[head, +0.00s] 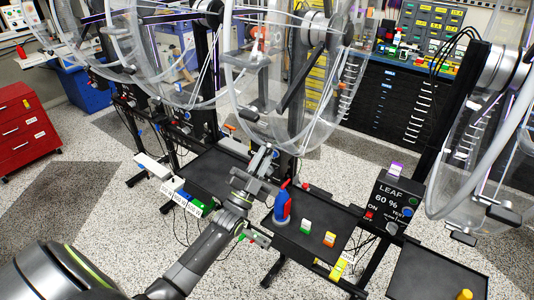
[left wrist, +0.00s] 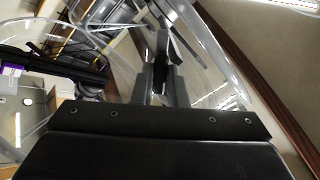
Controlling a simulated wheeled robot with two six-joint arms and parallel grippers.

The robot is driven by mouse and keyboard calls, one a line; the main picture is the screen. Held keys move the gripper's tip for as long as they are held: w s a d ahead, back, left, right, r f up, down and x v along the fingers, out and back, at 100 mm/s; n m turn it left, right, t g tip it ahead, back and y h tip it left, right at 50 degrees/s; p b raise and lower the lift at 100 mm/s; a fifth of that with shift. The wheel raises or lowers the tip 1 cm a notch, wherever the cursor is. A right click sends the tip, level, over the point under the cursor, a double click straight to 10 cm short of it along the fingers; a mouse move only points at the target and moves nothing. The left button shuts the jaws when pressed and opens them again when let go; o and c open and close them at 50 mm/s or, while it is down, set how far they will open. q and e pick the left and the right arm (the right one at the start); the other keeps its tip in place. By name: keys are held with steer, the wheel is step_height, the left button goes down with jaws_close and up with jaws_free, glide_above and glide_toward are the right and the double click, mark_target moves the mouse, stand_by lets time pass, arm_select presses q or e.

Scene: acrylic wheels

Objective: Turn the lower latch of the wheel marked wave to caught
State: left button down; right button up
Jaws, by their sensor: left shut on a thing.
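A large clear acrylic wheel (head: 305,130) hangs on a dark frame at the middle of the head view. My left gripper (head: 263,158) is at its bottom rim, reaching up from below. In the left wrist view my left gripper (left wrist: 163,84) is shut on a narrow dark piece, the lower latch (left wrist: 161,64), and the clear wheel wall (left wrist: 205,50) rises beside it. In the head view the gripper hides the latch, so its angle cannot be told. No wave mark can be read. My right gripper is not in view.
A black tray (head: 338,222) below holds a red-and-blue bottle (head: 282,206) and small coloured blocks. A control box marked LEAF (head: 391,205) stands to the right, near another clear wheel (head: 480,140). More wheels hang at left. A red cabinet (head: 27,130) stands far left.

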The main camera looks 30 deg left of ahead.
arm_select(q)
steer(key=shift+r+m+p, duration=0.1)
steer(key=shift+m+p, duration=0.3)
steer(key=shift+m, duration=1.7)
steer(key=shift+m+p, duration=0.5)
steer(key=shift+m, duration=1.4)
steer(key=c, duration=1.9)
jaws_free()
steer(key=shift+m, duration=0.3)
steer(key=o, duration=0.6)
